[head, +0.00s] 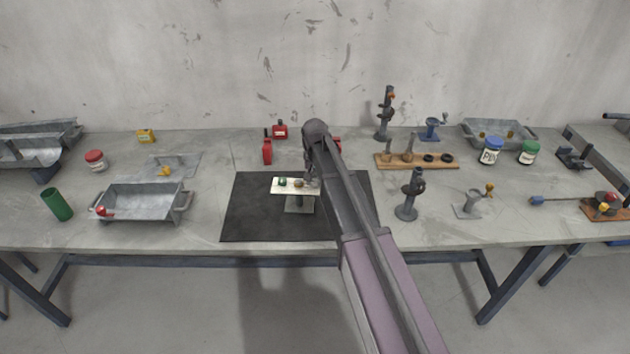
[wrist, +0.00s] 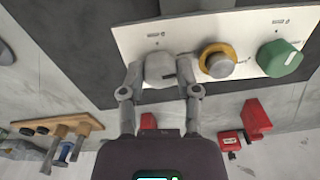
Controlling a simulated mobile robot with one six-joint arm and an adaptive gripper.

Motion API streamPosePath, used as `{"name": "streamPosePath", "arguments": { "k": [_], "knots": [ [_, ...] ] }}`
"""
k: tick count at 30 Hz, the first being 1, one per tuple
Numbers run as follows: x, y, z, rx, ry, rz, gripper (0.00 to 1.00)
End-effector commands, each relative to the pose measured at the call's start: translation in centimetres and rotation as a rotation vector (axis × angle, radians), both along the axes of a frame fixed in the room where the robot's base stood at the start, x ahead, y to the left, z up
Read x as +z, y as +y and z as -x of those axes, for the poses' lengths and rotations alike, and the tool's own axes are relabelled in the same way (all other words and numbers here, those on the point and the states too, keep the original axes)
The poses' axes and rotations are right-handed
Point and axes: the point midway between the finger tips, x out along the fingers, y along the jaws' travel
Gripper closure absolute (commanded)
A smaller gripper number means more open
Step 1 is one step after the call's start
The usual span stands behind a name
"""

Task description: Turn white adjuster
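The white adjuster (wrist: 160,68) is a round knob with a dark pointer mark, on a pale panel (wrist: 131,42) with small printed labels. In the wrist view my gripper (wrist: 160,78) has one finger on each side of the adjuster, and both fingertips appear to touch it. In the head view the panel (head: 313,187) sits on a grey stand, and my gripper (head: 311,180) is over its right end, where the arm hides the white adjuster. Beside it on the panel are a yellow-ringed knob (wrist: 217,60) and a green knob (wrist: 279,58).
The stand is on a black mat (head: 255,215) on a grey workbench (head: 215,217). Red blocks (head: 267,151) stand behind it. A metal tray (head: 145,201) is left; a wooden board (head: 440,160) and a dark clamp-like tool (head: 408,194) are right.

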Motion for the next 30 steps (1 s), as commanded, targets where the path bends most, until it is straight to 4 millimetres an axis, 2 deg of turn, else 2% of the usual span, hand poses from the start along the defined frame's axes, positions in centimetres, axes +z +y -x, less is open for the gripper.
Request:
{"name": "streamPosePath", "arguments": {
  "k": [1,2,17,30],
  "knots": [
    [-0.01,0.01,0.01,0.000,0.000,0.000,0.93],
    [-0.01,0.00,0.01,0.000,0.000,0.000,1.00],
    [-0.02,0.00,0.02,0.061,0.000,0.000,1.00],
    [-0.03,-0.02,0.02,0.366,0.001,0.000,1.00]
  ]
}}
